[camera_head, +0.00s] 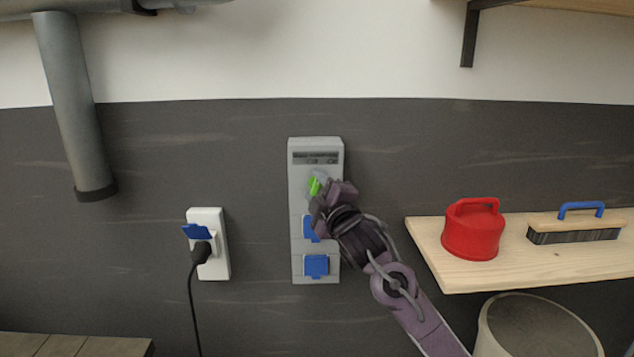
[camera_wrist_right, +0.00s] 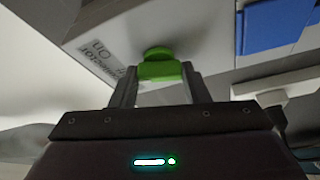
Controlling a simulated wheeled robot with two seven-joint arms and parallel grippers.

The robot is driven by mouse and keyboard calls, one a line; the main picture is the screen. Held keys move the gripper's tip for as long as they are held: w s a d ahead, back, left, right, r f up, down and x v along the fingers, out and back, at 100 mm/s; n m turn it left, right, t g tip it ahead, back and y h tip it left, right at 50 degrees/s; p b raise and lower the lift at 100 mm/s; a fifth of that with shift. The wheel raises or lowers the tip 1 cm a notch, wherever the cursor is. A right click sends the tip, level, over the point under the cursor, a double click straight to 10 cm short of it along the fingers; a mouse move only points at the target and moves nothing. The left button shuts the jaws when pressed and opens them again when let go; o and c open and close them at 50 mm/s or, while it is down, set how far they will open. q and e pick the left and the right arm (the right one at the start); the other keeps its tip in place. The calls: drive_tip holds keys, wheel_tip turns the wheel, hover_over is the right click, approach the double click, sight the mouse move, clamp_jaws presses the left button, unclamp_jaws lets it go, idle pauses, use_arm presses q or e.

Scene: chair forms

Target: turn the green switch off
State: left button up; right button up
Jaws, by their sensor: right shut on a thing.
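The green switch (camera_head: 314,186) is a knob on the upper part of a grey wall panel (camera_head: 316,146). Labels are printed above it; "On" is readable in the right wrist view. My right gripper (camera_head: 322,190) is at the knob, coming from the lower right. In the right wrist view, the two fingers of the right gripper (camera_wrist_right: 158,82) are on either side of the green switch (camera_wrist_right: 158,67), shut on it. The gripper hides part of the knob in the head view, and its exact setting is hard to tell. My left gripper is not in view.
Blue covers (camera_head: 316,265) sit lower on the panel. A white socket (camera_head: 216,262) with a black plug (camera_head: 201,252) is to the left. A wooden shelf (camera_head: 470,281) at right holds a red canister (camera_head: 473,230) and a brush (camera_head: 575,232). A bin (camera_head: 530,335) stands below.

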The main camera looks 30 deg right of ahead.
drive_tip(key=shift+n+g+y+p, duration=0.3)
drive_tip(key=shift+n+g+p, duration=0.45)
drive_tip(key=shift+n, duration=1.15)
drive_tip(key=shift+f, duration=0.1)
drive_tip(key=o, duration=1)
drive_tip(key=s, duration=0.2)
drive_tip(key=s+a+b, duration=0.1)
drive_tip(key=s, duration=0.2)
drive_tip(key=s+b, duration=0.1)
drive_tip(key=s, duration=0.1)
drive_tip(key=shift+s+a, duration=0.15)
drive_tip(key=shift+s, duration=0.2)
